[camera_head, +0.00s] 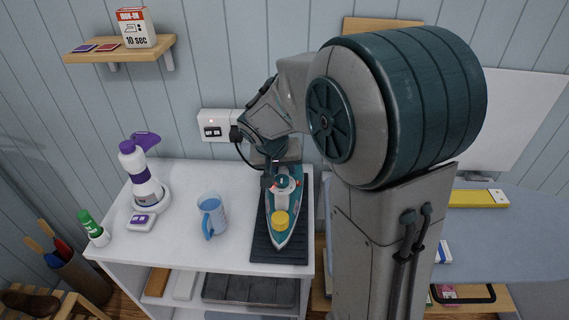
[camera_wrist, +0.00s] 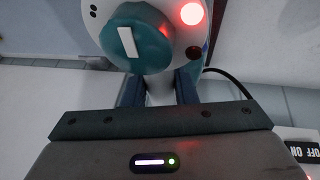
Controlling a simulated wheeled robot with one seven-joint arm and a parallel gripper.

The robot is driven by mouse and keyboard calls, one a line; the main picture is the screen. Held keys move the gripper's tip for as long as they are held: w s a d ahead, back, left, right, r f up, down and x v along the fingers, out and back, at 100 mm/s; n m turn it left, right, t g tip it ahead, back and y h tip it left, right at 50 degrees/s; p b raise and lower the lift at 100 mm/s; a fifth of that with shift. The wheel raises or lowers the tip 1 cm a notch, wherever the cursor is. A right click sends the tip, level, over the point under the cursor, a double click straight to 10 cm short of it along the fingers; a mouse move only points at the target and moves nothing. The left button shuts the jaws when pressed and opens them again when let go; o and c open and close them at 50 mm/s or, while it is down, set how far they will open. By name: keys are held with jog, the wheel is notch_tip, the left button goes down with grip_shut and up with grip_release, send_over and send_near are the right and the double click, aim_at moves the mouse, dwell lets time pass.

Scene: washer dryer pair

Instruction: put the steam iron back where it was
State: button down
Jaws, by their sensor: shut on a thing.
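The steam iron (camera_head: 283,208) is teal and white with a yellow cap near its pointed front. It lies over the dark ribbed mat (camera_head: 278,250) at the right end of the white worktop, its tip towards the front; I cannot tell whether its sole touches the mat. My gripper (camera_head: 278,172) is at the iron's rear end and is shut on it, partly hidden by my arm. In the wrist view, the iron's teal dial (camera_wrist: 135,42) and a lit red lamp (camera_wrist: 191,14) show just beyond my fingers (camera_wrist: 160,88).
A black cord runs from the wall socket (camera_head: 216,124) towards the iron. The ironing board (camera_head: 500,235) is at the right.

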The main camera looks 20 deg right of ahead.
jog(key=shift+f, duration=0.1)
jog(key=c, duration=1.2)
grip_release()
jog(key=shift+o, duration=0.2)
jog(key=v, duration=1.2)
jog(key=shift+d, duration=0.1)
jog(key=s+d+f+n+y, duration=0.1)
jog(key=s+f, duration=0.2)
jog(key=s, duration=0.5)
jog(key=s+d+f+n+y, duration=0.2)
jog(key=s, duration=0.7)
jog(key=shift+s+d+f+g, duration=0.15)
jog(key=shift+d+f+g, duration=0.15)
jog(key=shift+f, duration=0.1)
